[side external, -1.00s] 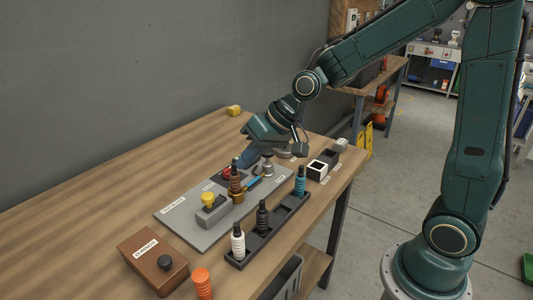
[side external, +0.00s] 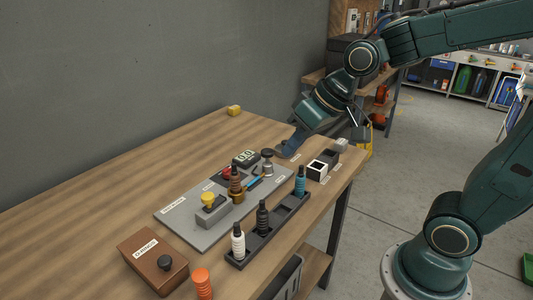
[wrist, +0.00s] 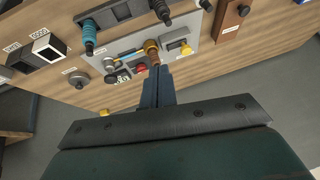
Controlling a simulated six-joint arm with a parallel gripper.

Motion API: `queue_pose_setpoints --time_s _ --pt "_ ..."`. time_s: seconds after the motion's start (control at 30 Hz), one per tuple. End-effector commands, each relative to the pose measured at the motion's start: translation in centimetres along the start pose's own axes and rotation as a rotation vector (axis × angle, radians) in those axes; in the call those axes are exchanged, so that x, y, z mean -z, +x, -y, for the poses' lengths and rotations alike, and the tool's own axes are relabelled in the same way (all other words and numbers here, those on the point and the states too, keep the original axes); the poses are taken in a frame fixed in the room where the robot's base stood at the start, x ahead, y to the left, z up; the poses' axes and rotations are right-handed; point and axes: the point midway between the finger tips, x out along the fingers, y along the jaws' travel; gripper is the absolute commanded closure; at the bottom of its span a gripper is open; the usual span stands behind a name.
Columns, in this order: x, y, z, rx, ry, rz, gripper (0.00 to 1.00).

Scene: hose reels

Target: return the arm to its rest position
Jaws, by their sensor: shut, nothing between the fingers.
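My gripper (side external: 283,153) is shut and empty, raised above the far end of the workbench (side external: 110,195). In the wrist view its fingers (wrist: 158,72) lie together and point toward the grey panel. The grey panel (side external: 203,243) lies flat on the bench. It carries a yellow knob (side external: 208,199) on a grey block, a brown ribbed reel (side external: 236,183), a red part (side external: 227,172), a small display (side external: 246,157) and a metal post (side external: 268,163). My gripper is beyond the panel's far end, apart from the reel.
A dark rack (side external: 273,232) holds white (side external: 238,241), black (side external: 263,215) and teal (side external: 301,180) reels. An orange reel (side external: 203,283) and a brown box (side external: 152,262) stand at the near end. Small open boxes (side external: 317,170) sit near the right edge. A yellow block (side external: 234,110) lies at the back.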

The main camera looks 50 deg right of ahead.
Motion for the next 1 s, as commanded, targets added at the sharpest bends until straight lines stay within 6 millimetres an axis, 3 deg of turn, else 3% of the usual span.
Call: queue_pose_setpoints --time_s 0.2,0.5,0.7,1.0 --pt "-3.3 -3.8 -0.8 -0.071 -0.042 -0.002 1.00" --pt "-8.0 -7.4 -2.2 -0.144 -0.067 0.006 1.00" --pt "-9.6 -8.3 -2.6 -0.163 -0.069 0.011 1.00" --pt "-9.8 -8.4 -2.7 -0.165 -0.069 0.013 1.00"
